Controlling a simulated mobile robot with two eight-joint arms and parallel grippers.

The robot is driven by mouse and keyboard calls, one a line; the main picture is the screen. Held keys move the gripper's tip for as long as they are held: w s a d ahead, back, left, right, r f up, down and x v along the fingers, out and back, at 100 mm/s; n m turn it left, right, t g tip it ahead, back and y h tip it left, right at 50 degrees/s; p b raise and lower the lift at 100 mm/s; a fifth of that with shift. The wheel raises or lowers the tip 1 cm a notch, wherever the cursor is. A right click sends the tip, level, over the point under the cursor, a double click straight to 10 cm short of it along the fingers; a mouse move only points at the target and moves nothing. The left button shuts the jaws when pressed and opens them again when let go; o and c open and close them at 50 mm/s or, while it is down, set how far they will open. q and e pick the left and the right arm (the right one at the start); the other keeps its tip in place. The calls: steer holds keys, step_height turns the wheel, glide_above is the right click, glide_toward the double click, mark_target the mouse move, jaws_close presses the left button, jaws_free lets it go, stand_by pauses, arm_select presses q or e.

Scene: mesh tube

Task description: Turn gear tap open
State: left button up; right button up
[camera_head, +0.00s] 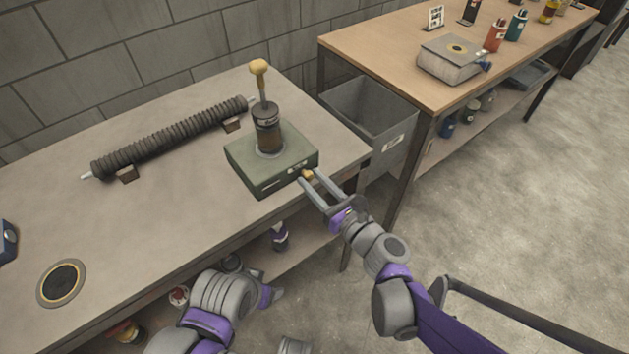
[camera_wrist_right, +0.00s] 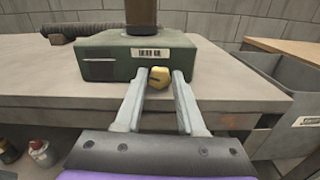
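The gear tap is a small yellow-gold knob (camera_head: 307,174) on the front of a green box (camera_head: 262,183) on the grey bench. It also shows in the right wrist view (camera_wrist_right: 159,76). My right gripper (camera_head: 313,181) is at the box front, with one finger on each side of the knob. In the right wrist view, the gripper (camera_wrist_right: 162,78) is open. The left finger is very close to the knob, with a small gap at the right; I cannot tell if either touches. My left arm is folded low at the bottom; its fingers cannot be made out.
A dark cylinder with an upright yellow-topped lever (camera_head: 260,68) stands on the box. A ribbed black tube (camera_head: 165,140) lies behind at left. A round black disc (camera_head: 61,283) is at front left. A grey bin (camera_head: 393,150) and wooden table (camera_head: 375,42) stand to the right.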

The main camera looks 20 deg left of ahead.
jaws_close()
steer(key=n, duration=0.4)
steer(key=shift+p, duration=0.4)
steer(key=o, duration=0.5)
jaws_free()
steer(key=shift+s, duration=0.1)
